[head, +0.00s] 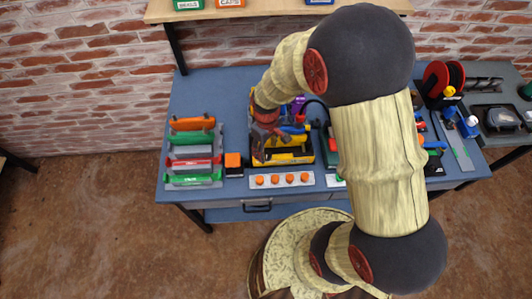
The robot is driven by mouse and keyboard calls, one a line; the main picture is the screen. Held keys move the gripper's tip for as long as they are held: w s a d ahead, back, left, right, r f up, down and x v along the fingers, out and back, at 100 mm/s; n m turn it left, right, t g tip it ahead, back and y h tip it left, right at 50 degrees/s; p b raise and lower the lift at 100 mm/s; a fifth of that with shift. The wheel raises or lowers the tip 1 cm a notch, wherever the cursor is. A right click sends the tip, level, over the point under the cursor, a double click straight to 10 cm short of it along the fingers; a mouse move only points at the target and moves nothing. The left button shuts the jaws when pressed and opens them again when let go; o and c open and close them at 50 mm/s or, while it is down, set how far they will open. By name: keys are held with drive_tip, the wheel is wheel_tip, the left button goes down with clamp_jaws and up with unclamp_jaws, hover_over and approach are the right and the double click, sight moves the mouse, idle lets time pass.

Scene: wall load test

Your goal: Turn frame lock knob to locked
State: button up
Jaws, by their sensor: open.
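My gripper (259,156) points down over the left part of a yellow and black fixture (298,157) on the blue bench. It is small and partly merged with the fixture, and I see nothing held in it. A pale strip with several orange knobs (289,178) lies along the bench's front edge, just in front of the fixture. I cannot tell which part is the frame lock knob or how it is set. My arm hides part of the fixture's back and the bench to its right.
A rack with orange, green and red bars (192,163) stands at the left. An orange and black block (234,161) sits between it and the fixture. Red reels (436,78) stand at the back right. A shelf (165,12) overhangs behind. The bench's back left (205,90) is clear.

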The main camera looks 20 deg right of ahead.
sight(266, 156)
drive_tip(key=shift+f, duration=1.4)
drive_tip(key=shift+c, duration=0.8)
drive_tip(key=c, duration=1)
